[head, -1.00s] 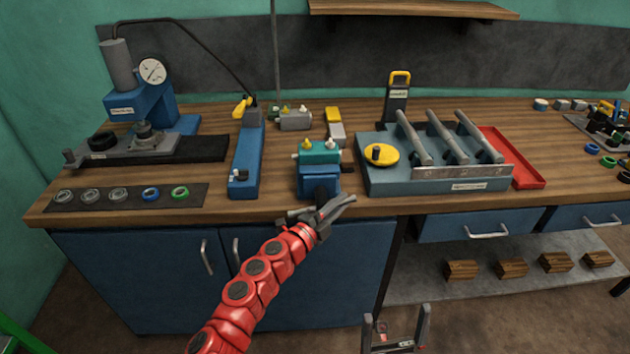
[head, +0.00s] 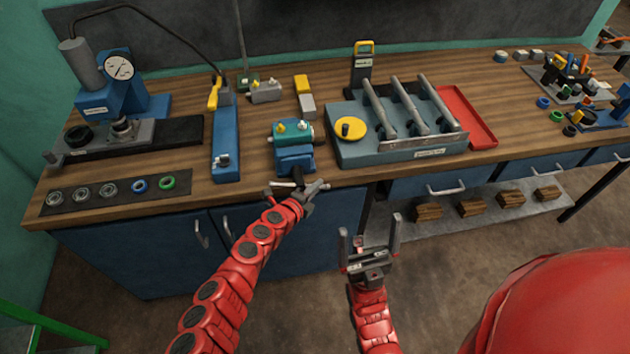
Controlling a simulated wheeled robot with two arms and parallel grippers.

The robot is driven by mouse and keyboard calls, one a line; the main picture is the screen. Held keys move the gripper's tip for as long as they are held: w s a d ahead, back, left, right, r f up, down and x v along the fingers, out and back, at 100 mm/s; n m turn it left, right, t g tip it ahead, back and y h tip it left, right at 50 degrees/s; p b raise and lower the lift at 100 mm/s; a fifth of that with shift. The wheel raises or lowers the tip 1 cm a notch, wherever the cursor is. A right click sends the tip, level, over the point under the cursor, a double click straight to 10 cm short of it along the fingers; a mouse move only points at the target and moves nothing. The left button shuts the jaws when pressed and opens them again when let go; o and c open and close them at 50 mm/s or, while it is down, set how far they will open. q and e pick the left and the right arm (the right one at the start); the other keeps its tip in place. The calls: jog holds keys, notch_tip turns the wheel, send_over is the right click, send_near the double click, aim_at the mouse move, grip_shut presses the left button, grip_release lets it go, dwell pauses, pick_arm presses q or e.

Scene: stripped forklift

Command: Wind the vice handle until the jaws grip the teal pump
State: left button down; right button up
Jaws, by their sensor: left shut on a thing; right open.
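The teal pump (head: 292,133), with yellow and pale fittings on top, sits at the blue vice (head: 295,160) on the front edge of the bench. The gap between the jaws and the pump is too small to make out. My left gripper (head: 306,188) is at the front of the vice, just below it, shut on what appears to be the vice handle. The handle is mostly hidden by the gripper. My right gripper (head: 369,236) is open and empty, fingers pointing up, in front of the bench and right of the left gripper.
Right of the vice stands a grey-blue fixture (head: 400,150) with a yellow knob (head: 350,130) and several bars. A long blue tool (head: 226,145) lies left of the vice. A red tray (head: 469,115) is further right. Blue drawers (head: 437,181) lie under the bench top.

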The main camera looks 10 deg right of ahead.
pick_arm(q)
jog(key=shift+s+d+f, duration=0.2)
jog(key=shift+s+f, duration=0.15)
jog(key=c, duration=1)
grip_release()
jog(key=shift+o, duration=0.8)
jog(key=shift+r, duration=0.1)
jog(key=shift+w+r, duration=0.1)
jog(key=shift+w, duration=0.05)
jog(key=p+v, duration=0.4)
jog(key=v, duration=1.3)
